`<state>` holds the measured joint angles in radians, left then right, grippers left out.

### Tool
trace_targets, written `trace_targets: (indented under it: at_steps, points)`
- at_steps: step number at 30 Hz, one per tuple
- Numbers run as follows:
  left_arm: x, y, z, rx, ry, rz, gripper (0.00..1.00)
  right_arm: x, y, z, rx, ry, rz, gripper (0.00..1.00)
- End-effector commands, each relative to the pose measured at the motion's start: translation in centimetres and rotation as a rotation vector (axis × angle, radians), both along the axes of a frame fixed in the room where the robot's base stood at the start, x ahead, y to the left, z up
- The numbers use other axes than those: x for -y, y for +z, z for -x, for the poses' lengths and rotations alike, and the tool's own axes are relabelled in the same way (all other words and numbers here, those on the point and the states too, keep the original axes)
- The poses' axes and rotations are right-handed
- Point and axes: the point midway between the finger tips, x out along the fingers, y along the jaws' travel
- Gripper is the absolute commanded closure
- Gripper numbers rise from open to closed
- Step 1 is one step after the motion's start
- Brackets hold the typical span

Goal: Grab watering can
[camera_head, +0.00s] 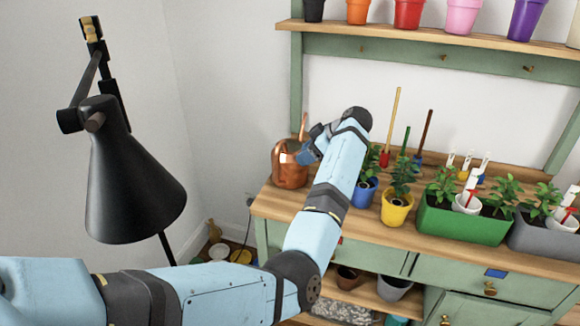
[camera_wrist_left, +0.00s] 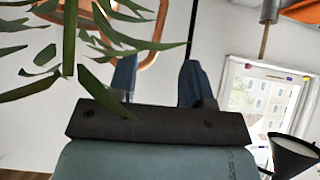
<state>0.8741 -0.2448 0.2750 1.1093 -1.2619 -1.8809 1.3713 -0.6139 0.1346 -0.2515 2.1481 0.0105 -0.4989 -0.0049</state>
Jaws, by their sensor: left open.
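The copper watering can (camera_head: 288,172) stands at the left end of the wooden bench top, beside the wall. My left gripper (camera_head: 307,153) is at its upper right side, partly hiding it. In the left wrist view, a copper curved bar (camera_wrist_left: 160,22), seemingly the can's handle, runs close to the left finger. There the two blue fingers of my left gripper (camera_wrist_left: 158,82) are apart. I cannot tell whether they touch the handle. My right gripper does not show.
A blue pot (camera_head: 363,196) and a yellow pot (camera_head: 395,212) with plants stand close to my left forearm. A green planter (camera_head: 455,226) is further right. A black lamp (camera_head: 130,190) stands at the left. Leaves (camera_wrist_left: 68,40) hang near the wrist camera.

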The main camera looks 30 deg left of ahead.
Motion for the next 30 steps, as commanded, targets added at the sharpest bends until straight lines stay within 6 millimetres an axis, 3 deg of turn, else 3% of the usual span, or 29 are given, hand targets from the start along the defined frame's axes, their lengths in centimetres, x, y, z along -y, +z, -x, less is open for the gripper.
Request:
trace_targets:
  at_steps: [6,13,20,28,29,30]
  points:
    - [-3.0,-2.9,0.7,0.0,0.0,-0.001,0.54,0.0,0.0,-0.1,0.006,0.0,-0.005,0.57]
    - [-4.2,-3.9,1.1,-0.001,-0.001,0.0,0.54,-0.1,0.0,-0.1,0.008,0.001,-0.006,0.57]
    - [-6.9,-6.0,1.8,0.0,-0.001,-0.001,0.54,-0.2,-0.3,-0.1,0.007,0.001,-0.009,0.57]
    - [-7.3,-6.5,1.9,0.001,-0.002,0.001,0.54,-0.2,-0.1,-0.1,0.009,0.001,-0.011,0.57]
    - [-7.3,-6.5,1.9,0.001,-0.002,0.001,0.56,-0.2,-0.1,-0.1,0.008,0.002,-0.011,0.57]
    - [-7.3,-6.5,1.9,0.001,-0.002,0.001,0.66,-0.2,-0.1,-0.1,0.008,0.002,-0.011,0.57]
